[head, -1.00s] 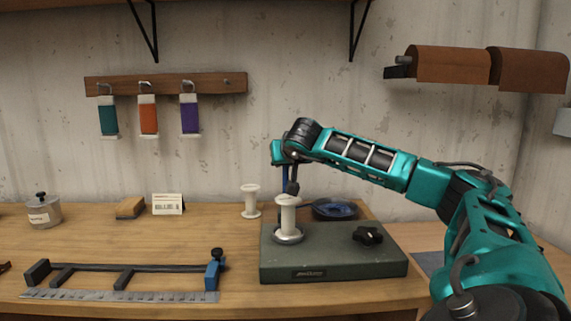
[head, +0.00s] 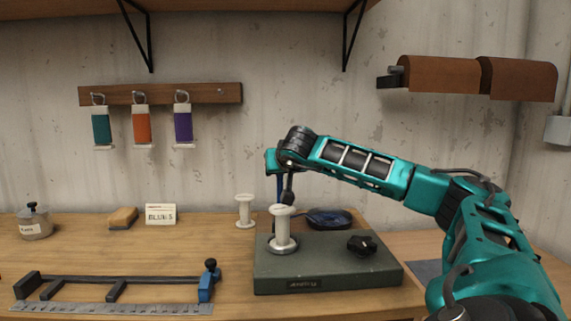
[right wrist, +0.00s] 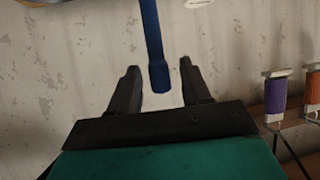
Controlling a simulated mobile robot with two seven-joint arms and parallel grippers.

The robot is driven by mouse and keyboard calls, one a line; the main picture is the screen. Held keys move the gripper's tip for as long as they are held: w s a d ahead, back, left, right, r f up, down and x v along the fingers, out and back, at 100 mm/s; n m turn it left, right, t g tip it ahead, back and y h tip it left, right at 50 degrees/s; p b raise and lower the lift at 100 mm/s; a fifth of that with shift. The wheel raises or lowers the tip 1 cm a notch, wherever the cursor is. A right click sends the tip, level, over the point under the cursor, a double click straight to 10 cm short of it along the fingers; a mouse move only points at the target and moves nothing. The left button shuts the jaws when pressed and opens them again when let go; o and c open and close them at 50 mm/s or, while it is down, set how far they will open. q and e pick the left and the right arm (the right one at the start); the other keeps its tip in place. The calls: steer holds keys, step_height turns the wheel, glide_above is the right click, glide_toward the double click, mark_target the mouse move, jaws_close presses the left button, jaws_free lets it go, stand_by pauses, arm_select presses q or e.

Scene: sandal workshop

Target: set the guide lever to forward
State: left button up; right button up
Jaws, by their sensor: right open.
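The guide lever is a blue bar (right wrist: 153,45) hanging into the right wrist view from the top. Its lower end sits between the two dark fingers of my right gripper (right wrist: 160,85), with a gap on both sides. The gripper is open. In the head view a blue upright part of the lever (head: 280,190) shows beside my right gripper (head: 287,188), above the dark green winder base (head: 328,270). The arm partly hides the lever there, and its setting cannot be read. My left gripper is not in view.
Another white spool (head: 244,210) stands behind. A clamp frame (head: 115,285) and ruler (head: 120,308) lie at front left. Wrapped cards hang from a wall rack (head: 215,93).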

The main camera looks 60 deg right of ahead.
steer(key=v, duration=1.2)
